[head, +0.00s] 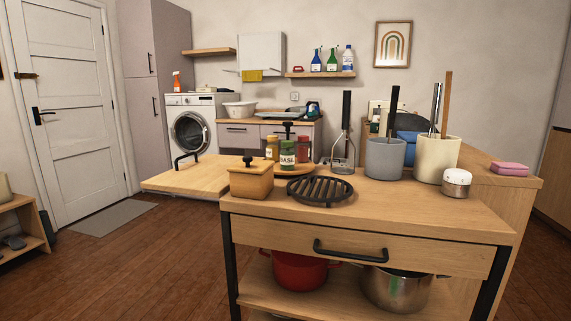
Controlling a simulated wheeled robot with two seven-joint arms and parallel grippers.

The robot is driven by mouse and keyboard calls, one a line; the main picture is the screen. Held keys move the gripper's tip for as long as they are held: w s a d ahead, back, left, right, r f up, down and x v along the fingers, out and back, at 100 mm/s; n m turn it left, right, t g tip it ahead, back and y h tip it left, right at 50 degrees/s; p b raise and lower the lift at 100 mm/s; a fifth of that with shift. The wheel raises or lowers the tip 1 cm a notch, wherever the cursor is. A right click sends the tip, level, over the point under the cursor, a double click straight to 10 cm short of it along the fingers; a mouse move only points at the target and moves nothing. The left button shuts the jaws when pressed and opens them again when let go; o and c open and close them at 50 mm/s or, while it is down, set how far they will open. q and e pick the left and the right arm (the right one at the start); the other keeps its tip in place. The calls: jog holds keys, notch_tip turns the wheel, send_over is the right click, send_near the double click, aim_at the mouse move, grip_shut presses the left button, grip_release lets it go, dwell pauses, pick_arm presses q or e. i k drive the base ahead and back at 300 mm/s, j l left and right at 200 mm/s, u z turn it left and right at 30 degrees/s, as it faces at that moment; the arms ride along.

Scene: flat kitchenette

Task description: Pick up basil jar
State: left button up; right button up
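The basil jar (287,156) is a small dark green jar with a white label. It stands upright on a round wooden tray (312,169) on the wooden counter (395,205). A yellowish jar (272,148) is just behind it to the left and a red jar (303,147) behind it to the right. A dark knob or handle shows directly above and behind the basil jar. Neither of my grippers is in view.
In front stand a wooden box (251,184) with a black knob and a black trivet (320,191). To the right are a standing metal masher (343,150), a grey crock (385,160), a cream crock (436,161) and a white-lidded jar (456,185). The counter's front right is clear.

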aim_at(287, 152)
jog(key=i+j+z, duration=0.3)
jog(key=j, duration=0.25)
jog(key=i+j+z, duration=0.15)
jog(key=j+z, duration=0.15)
jog(key=j, duration=0.25)
jog(key=i+j+z, duration=0.15)
jog(key=j+z, duration=0.2)
jog(key=j, duration=0.25)
jog(key=j+z, duration=0.3)
jog(key=j, duration=0.3)
jog(key=j+z, duration=0.3)
jog(key=j, duration=0.35)
jog(key=k+j+z, duration=0.1)
jog(key=j+z, duration=0.2)
jog(key=j, duration=0.35)
jog(key=k+j+z, duration=0.15)
jog(key=j+z, duration=0.2)
jog(key=j, duration=0.3)
jog(key=k+j+z, duration=0.3)
jog(key=j, duration=0.3)
jog(key=i+l+u, duration=0.5)
jog(key=l, duration=0.6)
jog(key=i+l+u, duration=0.1)
jog(key=l+u, duration=0.4)
jog(key=l, duration=0.6)
jog(key=l+u, duration=0.45)
jog(key=l, duration=0.8)
